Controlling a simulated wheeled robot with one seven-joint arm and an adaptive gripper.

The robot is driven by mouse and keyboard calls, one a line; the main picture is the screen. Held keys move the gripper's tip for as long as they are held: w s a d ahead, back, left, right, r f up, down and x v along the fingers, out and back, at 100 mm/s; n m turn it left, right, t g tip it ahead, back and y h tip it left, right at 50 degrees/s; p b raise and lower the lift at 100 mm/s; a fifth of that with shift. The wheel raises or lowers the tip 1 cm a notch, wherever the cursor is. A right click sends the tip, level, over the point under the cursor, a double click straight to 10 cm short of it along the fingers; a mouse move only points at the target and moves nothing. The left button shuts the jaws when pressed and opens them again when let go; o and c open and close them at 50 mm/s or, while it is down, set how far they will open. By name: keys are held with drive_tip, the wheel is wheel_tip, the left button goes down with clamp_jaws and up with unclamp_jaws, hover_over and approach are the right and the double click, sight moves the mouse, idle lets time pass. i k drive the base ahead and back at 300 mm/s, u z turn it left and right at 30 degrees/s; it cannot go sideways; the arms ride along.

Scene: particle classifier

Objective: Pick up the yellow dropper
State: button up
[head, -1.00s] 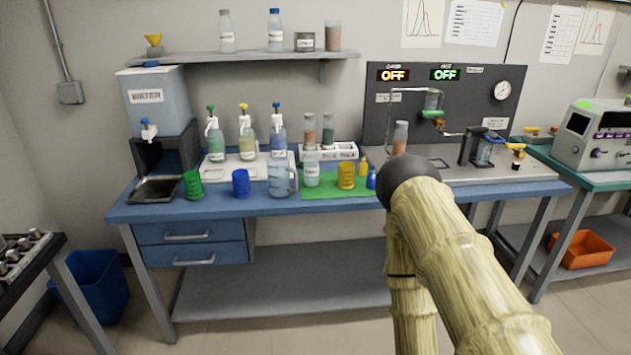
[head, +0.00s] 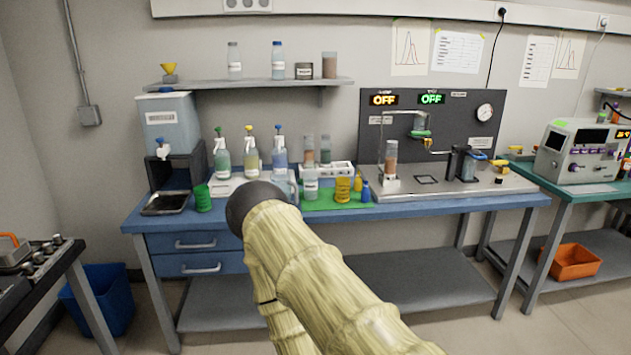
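The yellow dropper (head: 357,183) is a small yellow bottle with a narrow tip. It stands upright at the right end of the green mat (head: 325,202), between a yellow cup (head: 342,190) and a small blue bottle (head: 366,192). My arm enters from the bottom of the head view and rises to a dark rounded joint in front of the left part of the bench. My gripper does not show in this view. Nothing covers the yellow dropper.
The blue bench (head: 400,212) holds several spray bottles left of the mat, a clear bottle (head: 311,187) and a vial rack (head: 328,168). A metal apparatus (head: 460,182) stands right of the dropper. A shelf (head: 250,84) hangs above.

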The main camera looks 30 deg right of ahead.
sight(358, 181)
drive_tip(key=u, duration=0.25)
drive_tip(key=i, duration=0.9)
drive_tip(key=z, duration=0.5)
drive_tip(key=i, duration=0.7)
drive_tip(key=z, duration=0.8)
